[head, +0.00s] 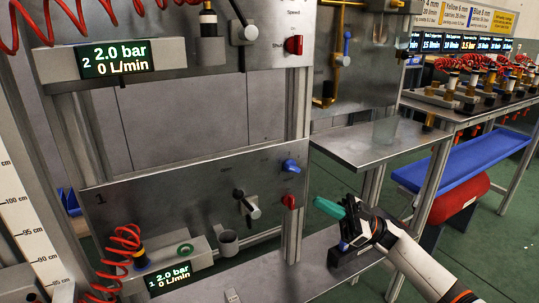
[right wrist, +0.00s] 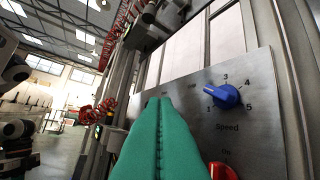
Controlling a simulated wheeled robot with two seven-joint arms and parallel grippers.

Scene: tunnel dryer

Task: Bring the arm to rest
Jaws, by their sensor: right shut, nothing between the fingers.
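My right gripper (head: 328,207) comes in from the lower right on its white and black arm. Its green fingers are closed together with nothing between them, and they point left toward the lower metal panel. In the right wrist view the shut green fingers (right wrist: 159,105) fill the lower middle, in front of the panel and left of the blue speed knob (right wrist: 225,96). The fingers appear apart from the knobs; the exact gap to the panel cannot be told. My left gripper does not show.
The lower panel (head: 170,200) carries a blue knob (head: 291,166), a red knob (head: 289,201) and a black-and-white lever (head: 247,205). A metal shelf (head: 345,147) juts out behind my right gripper. Green floor (head: 480,240) lies open at the right, below a blue tray (head: 460,166).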

